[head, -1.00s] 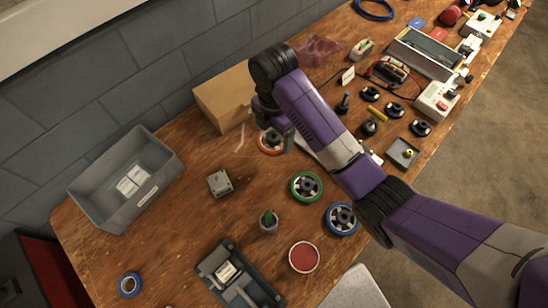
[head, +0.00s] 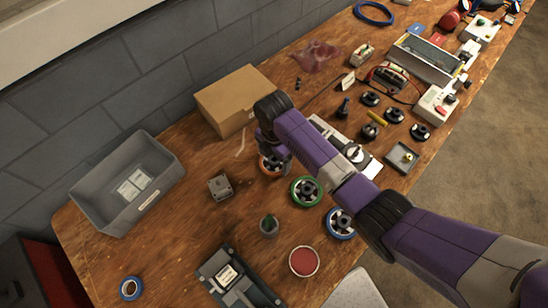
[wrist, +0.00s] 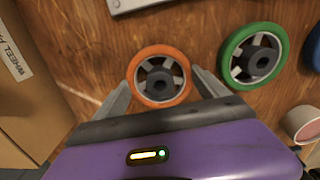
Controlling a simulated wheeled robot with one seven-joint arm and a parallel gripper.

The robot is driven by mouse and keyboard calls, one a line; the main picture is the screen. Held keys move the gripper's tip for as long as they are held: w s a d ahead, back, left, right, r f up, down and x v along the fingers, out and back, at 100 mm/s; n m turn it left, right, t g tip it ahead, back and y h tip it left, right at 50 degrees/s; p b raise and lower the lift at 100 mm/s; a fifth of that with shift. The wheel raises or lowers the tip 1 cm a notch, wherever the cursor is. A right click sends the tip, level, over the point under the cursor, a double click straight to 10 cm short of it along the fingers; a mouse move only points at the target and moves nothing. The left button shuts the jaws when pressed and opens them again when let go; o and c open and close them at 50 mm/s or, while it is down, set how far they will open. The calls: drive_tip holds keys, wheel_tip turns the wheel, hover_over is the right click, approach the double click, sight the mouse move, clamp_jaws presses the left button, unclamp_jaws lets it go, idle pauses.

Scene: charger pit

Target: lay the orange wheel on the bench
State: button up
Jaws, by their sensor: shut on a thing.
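In the head view my gripper (head: 276,160) partly hides the orange wheel (head: 267,167). The wheel lies flat, face up, over the wooden bench (head: 180,150). I cannot tell whether it touches the wood or hangs just above it.
A green wheel (head: 306,191) lies close to the right, with a blue wheel (head: 341,223) beyond it. A cardboard box (head: 235,98) stands behind. A small grey block (head: 221,186) sits to the left. Bare wood lies between the block and the grey bin (head: 128,185).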

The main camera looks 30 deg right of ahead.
drive_tip(key=shift+f, duration=0.15)
drive_tip(key=o, duration=1.5)
wheel_tip(320, 180, up, 12)
drive_tip(key=shift+r+b, duration=0.2)
drive_tip(key=shift+b, duration=0.3)
